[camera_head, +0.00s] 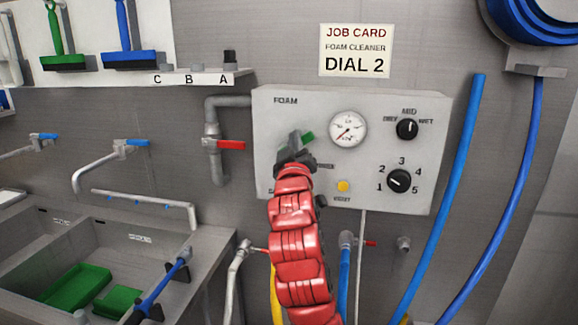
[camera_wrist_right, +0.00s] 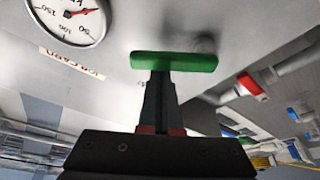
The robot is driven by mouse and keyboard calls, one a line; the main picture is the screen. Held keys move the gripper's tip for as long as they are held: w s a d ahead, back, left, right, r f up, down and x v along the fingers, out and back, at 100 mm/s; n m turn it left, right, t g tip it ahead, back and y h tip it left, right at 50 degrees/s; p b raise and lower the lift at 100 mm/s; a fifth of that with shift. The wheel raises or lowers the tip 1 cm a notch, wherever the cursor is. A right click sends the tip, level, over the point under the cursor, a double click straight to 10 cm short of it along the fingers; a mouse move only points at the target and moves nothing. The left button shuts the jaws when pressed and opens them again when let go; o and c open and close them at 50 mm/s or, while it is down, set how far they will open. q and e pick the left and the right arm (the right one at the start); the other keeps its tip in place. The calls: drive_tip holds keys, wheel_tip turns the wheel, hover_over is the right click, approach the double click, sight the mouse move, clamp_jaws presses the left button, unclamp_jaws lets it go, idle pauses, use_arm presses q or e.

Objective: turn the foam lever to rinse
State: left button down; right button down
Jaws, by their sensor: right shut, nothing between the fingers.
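The green foam lever (camera_head: 307,139) is on the grey foam panel (camera_head: 390,110), left of and below the pressure gauge. In the head view my right gripper (camera_head: 297,150) hides most of it, and only its right end shows clearly. In the right wrist view the lever (camera_wrist_right: 192,62) is a green bar lying across the fingertips. My right gripper (camera_wrist_right: 160,76) is shut with nothing between its fingers. The labels around the lever are mostly covered. My left gripper is out of view.
The panel also carries a gauge (camera_head: 348,129), two black knobs (camera_head: 399,181) and a yellow button (camera_head: 343,186). A red-handled valve (camera_head: 231,145) is on the pipe to its left. A sink (camera_head: 130,235) stands lower left. Blue hoses (camera_head: 452,170) hang at right.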

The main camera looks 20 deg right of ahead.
drive_tip(key=shift+s+d+f+m+g+h+b, duration=0.2)
drive_tip(key=shift+f+m+h+b, duration=0.3)
drive_tip(key=shift+m+b, duration=1)
drive_tip(key=shift+s+d+f+m+g+h+b, duration=0.3)
drive_tip(key=shift+m+h+b, duration=0.5)
drive_tip(key=shift+b, duration=1.05)
drive_tip(key=shift+d+f+m+g+h+b, duration=0.1)
drive_tip(key=shift+d+f+m+h+b, duration=0.4)
drive_tip(key=shift+m+b, duration=1.05)
drive_tip(key=shift+a+f, duration=0.1)
drive_tip(key=shift+a, duration=0.1)
